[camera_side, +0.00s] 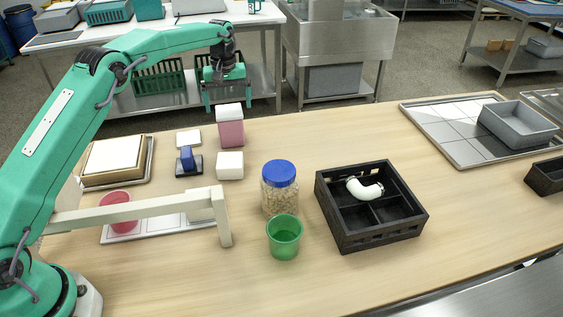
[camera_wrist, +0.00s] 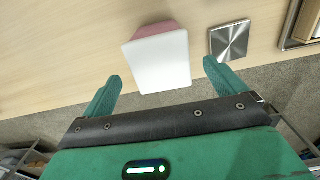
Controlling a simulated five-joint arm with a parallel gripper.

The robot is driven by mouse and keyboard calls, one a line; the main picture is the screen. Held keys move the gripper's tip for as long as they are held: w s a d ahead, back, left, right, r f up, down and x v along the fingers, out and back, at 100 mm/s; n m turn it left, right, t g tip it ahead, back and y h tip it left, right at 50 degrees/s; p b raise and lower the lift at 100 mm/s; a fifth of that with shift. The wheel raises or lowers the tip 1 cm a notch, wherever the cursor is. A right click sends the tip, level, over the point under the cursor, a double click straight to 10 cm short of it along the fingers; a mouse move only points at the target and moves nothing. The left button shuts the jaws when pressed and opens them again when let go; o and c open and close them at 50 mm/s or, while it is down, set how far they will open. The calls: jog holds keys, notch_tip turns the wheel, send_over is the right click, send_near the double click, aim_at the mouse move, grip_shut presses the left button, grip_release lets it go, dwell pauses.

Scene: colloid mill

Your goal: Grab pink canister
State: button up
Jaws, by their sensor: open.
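The pink canister (camera_side: 231,131) has a white lid and stands upright near the back edge of the wooden table in the side view. In the wrist view its white lid (camera_wrist: 162,62) shows large, with a strip of pink side (camera_wrist: 152,31) beyond it. My gripper (camera_side: 223,103) is open and hangs above the canister in the side view. In the wrist view my gripper's two fingers (camera_wrist: 161,72) are spread, one to each side of the lid. I cannot tell how far above the lid the fingertips are.
A white block (camera_side: 230,166) and a blue-handled item (camera_side: 188,160) stand just in front of the canister. A blue-lidded jar (camera_side: 280,188), a green cup (camera_side: 284,237) and a black crate (camera_side: 333,213) are farther forward. A beige bar (camera_side: 140,209) crosses at front left.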

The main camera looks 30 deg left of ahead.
aim_at(230, 122)
jog(key=shift+s+f, duration=0.1)
jog(key=shift+f, duration=3.8)
jog(key=c, duration=1.4)
jog(key=shift+r, duration=0.15)
jog(key=shift+c, duration=0.4)
jog(key=shift+r, duration=0.1)
